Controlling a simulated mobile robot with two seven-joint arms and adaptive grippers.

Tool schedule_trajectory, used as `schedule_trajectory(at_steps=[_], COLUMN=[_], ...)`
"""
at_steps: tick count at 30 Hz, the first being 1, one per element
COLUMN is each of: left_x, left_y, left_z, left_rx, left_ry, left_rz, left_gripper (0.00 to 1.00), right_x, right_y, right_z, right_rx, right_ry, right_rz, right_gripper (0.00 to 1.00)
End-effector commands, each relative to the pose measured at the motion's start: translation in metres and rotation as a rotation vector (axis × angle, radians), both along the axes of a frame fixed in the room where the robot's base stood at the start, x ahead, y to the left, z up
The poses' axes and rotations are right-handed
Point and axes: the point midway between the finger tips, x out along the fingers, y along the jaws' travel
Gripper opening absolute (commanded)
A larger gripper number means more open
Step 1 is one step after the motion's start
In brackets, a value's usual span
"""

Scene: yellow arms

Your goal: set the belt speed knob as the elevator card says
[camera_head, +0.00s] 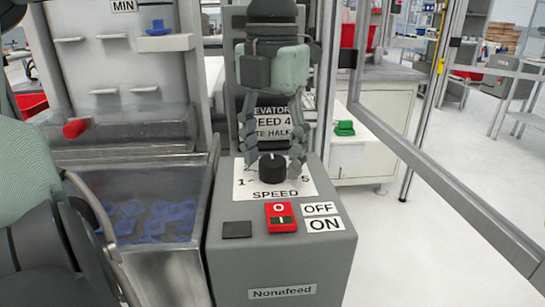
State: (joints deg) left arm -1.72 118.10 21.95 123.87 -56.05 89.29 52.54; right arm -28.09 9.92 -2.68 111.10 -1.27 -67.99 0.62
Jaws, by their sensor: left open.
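The black belt speed knob (272,169) stands on a white dial plate (243,191) marked SPEED, on top of a grey control box. The dial's 1 and 5 show; its upper numbers are partly hidden by my fingers. I cannot read the knob's setting surely. The elevator card (271,122) stands behind the knob and reads "SPEED 4" on its middle line; its edges are covered by my gripper. My left gripper (273,164) points down over the knob, open, with one finger on each side. I cannot tell whether the fingers touch it. My right gripper is out of view.
The control box (281,258) also carries a red switch (281,217) in front of the knob, beside the OFF and ON labels. A metal hopper with blue parts (150,222) stands to the left.

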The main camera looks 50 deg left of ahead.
Motion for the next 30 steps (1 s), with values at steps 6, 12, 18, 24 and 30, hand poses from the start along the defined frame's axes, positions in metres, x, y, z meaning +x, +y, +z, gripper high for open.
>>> schedule_trajectory(at_steps=[6, 12, 18, 24, 30], left_x=[0.0000, 0.0000, -0.0001, -0.0001, 0.0000], left_y=[-0.0001, -0.0001, -0.0001, 0.0000, 0.0001], left_z=[-0.0091, -0.0089, -0.0087, -0.0086, -0.0087], left_rx=[0.000, 0.000, 0.000, 0.000, 0.001], left_ry=[-0.001, 0.000, 0.000, 0.000, 0.000], left_rz=[0.000, 0.000, 0.000, 0.000, -0.018], left_gripper=[0.56, 0.52, 0.28, 0.06, 0.06], right_x=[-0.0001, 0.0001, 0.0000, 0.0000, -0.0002], right_y=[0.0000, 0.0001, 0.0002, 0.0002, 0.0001], right_z=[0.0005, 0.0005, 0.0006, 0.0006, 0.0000], right_rx=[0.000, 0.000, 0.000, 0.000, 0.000], right_ry=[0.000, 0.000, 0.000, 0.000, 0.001], right_rz=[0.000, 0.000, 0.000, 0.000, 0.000], right_gripper=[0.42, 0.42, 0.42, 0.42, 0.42])
